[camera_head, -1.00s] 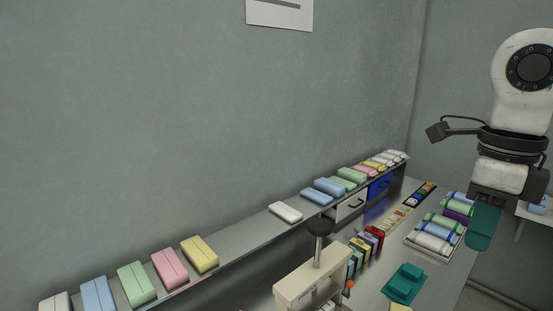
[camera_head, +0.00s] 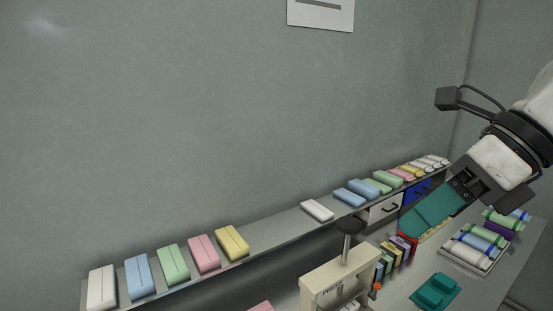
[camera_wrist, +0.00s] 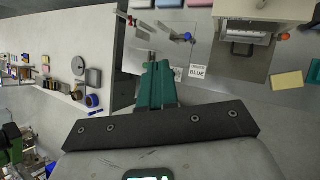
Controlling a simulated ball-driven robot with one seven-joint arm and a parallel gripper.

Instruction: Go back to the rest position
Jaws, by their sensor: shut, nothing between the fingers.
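My gripper (camera_head: 437,214) has a black mount and teal fingers. In the head view it hangs at the right, in front of the shelf's far end and above the bench. It points down and to the left. The fingers lie together with nothing between them. In the wrist view the teal fingers (camera_wrist: 157,84) reach forward from the black mount, side by side, over grey floor and the edge of a bench.
A long shelf (camera_head: 275,236) along the wall holds several pastel wrapped packs. A cream press (camera_head: 338,279) with a black knob stands at the front. The bench bears a teal block (camera_head: 434,291) and a tray of rolls (camera_head: 466,264).

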